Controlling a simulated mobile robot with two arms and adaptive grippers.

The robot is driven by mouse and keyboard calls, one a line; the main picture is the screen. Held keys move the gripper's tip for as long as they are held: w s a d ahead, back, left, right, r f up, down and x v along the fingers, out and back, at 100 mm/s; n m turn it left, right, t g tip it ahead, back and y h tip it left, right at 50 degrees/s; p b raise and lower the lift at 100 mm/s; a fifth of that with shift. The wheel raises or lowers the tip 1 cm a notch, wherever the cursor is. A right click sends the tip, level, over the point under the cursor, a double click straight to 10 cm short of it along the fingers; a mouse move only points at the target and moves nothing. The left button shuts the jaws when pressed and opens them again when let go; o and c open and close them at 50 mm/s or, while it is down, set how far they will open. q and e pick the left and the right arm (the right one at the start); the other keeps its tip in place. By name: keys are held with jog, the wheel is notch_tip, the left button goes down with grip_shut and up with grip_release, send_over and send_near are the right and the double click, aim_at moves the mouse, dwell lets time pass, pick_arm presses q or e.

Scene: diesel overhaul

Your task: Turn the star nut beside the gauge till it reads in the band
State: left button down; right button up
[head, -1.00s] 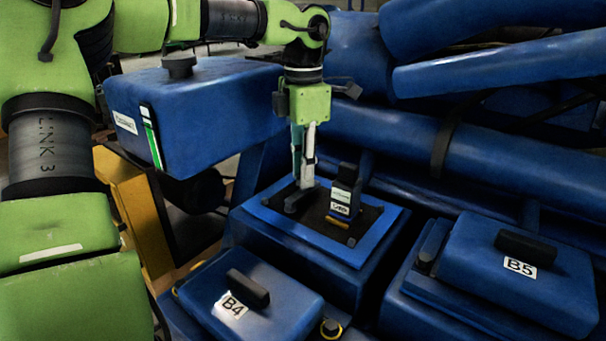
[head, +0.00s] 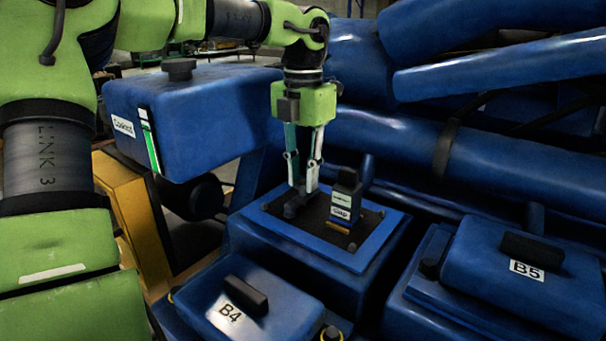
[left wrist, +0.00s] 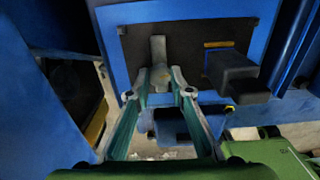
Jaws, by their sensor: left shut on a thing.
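My left gripper (head: 302,188) points straight down over the dark panel (head: 322,219) on the blue block. It is shut on the star nut (head: 294,206), a dark knob low on the panel. In the left wrist view the fingertips (left wrist: 160,82) sit on either side of the nut (left wrist: 159,48), with one grey lobe sticking out beyond them. The gauge (head: 345,199) is a dark upright box with a pale label, just right of the nut. It also shows in the left wrist view (left wrist: 232,72). I cannot read its needle or band. My right gripper is not in view.
A blue tank labelled Coolant (head: 200,115) stands left of the gripper, close to my arm. Blue covers B4 (head: 255,300) and B5 (head: 500,265) lie in front. Thick blue pipes (head: 400,145) run behind the panel.

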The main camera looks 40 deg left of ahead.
aim_at(304, 181)
pick_arm(q)
jog(key=shift+r, duration=0.1)
jog(key=c, duration=1.8)
grip_release()
notch_tip(304, 181, up, 12)
jog(key=shift+f, duration=0.1)
